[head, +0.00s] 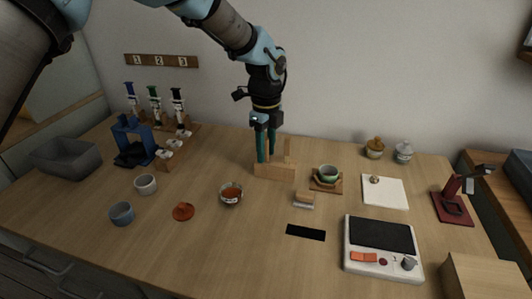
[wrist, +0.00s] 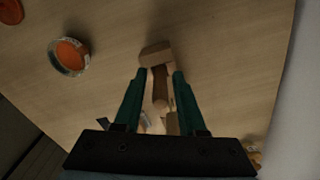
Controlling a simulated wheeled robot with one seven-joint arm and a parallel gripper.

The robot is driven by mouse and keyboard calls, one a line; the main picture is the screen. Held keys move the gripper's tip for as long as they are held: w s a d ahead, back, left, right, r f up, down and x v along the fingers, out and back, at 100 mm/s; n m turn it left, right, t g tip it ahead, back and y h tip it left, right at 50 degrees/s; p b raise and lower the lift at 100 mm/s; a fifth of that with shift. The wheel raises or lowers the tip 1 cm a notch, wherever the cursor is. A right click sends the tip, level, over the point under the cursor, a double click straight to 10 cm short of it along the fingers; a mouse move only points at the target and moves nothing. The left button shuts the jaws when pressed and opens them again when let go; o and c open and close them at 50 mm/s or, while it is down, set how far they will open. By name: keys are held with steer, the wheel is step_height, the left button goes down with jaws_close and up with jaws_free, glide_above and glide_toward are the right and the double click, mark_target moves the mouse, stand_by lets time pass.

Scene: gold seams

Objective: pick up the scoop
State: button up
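My gripper (head: 265,160) points down over the wooden stand (head: 280,172) near the back middle of the table. In the wrist view my gripper (wrist: 159,75) has its two green fingers apart. A brown wooden handle-like piece (wrist: 160,88) shows between them, with gaps on both sides. The fingers hide much of this in the head view.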

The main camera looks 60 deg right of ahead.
jaws_close()
steer(key=shift+r, duration=0.1)
stand_by(0.4)
